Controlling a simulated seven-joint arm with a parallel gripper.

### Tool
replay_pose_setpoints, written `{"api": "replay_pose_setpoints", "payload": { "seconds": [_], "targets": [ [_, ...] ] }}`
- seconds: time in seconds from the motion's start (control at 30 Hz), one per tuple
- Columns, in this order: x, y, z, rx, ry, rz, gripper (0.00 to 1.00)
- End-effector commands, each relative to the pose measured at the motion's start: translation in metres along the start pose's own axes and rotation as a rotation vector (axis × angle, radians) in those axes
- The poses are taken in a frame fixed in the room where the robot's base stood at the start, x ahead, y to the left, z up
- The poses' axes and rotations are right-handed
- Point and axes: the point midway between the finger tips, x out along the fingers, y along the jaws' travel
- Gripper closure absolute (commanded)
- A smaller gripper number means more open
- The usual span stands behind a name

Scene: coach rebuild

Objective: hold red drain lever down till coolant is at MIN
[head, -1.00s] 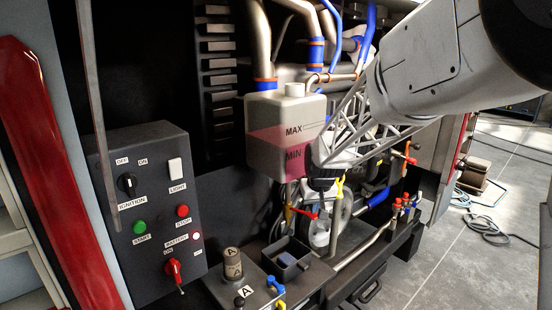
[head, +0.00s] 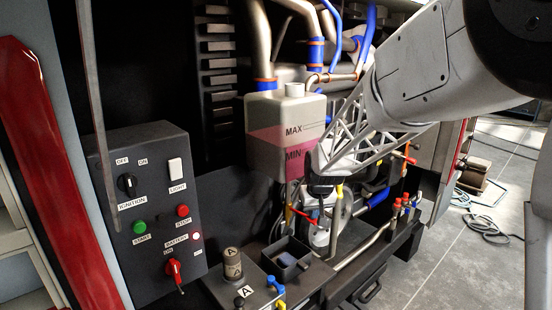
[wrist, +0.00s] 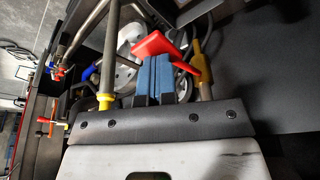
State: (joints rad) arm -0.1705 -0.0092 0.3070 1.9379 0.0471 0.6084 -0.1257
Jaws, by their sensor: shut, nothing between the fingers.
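The red drain lever (wrist: 158,43) shows in the wrist view right at the tips of my gripper (wrist: 154,60). My gripper's blue fingers are together with nothing between them, and the lever lies across their ends; I cannot tell if they touch. In the head view the lever (head: 304,216) is small, below the tank, with my gripper (head: 318,205) pointing down beside it. The white coolant tank (head: 265,108) holds pink coolant (head: 268,139). Its surface appears between the MAX and MIN labels; the exact level is hard to read, and my arm covers part of the tank's right side.
A yellow-collared pipe (wrist: 106,98) stands left of my fingers and a yellow fitting (wrist: 202,68) stands right. The control panel (head: 150,260) is at the left. An open black box (head: 290,250) and a cylinder marked A (head: 233,263) stand in front.

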Motion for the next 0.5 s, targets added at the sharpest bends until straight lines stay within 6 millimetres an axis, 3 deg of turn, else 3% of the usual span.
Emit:
{"api": "replay_pose_setpoints", "payload": {
  "seconds": [0.5],
  "targets": [
    [0.0106,-0.0001,0.003,0.0,0.001,0.0,1.0]
  ]
}}
